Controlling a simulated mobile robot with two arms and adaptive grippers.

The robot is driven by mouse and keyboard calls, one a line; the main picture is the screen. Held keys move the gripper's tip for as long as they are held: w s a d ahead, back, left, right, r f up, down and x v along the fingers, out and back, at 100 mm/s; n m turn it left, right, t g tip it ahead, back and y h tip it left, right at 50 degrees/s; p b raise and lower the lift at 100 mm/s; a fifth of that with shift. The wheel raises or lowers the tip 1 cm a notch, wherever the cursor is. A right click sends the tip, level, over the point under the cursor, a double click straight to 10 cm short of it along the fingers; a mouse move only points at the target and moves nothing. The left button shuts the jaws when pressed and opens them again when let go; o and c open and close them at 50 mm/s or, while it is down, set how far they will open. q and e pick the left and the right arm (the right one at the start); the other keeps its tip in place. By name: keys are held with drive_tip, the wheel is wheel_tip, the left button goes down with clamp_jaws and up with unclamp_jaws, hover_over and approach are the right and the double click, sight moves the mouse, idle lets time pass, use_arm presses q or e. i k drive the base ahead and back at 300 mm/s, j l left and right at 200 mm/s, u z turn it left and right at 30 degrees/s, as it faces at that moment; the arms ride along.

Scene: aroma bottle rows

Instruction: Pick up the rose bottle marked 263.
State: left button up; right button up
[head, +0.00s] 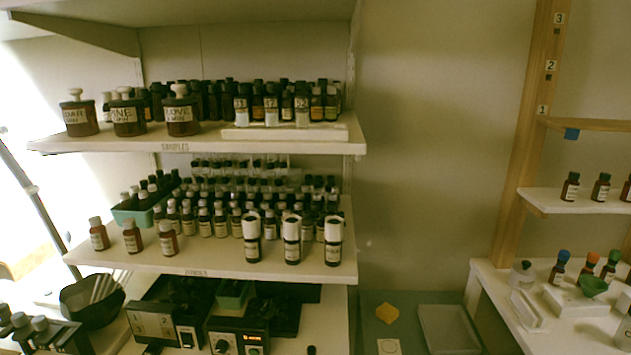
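Neither gripper shows in the head view. Labels on the small bottles are too small to read, so I cannot tell which one is the rose bottle marked 263. Rows of small dark bottles with pale labels (221,222) stand on the middle shelf (215,265). Three white-capped dark bottles (292,240) stand at its front right, and three brown bottles (132,238) at its front left. More dark bottles (316,104) crowd the upper shelf (190,147), partly hiding one another. Three small bottles (601,188) stand on the right-hand shelf (560,206).
Large brown jars (180,112) stand at the upper shelf's left. Below are a black bowl (92,300) and control boxes (238,338). A wooden post (528,130) rises at the right. Bottles with coloured caps (558,268) and a green funnel (594,286) stand on the right bench (500,281).

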sight(131, 234)
drive_tip(key=u, duration=0.9)
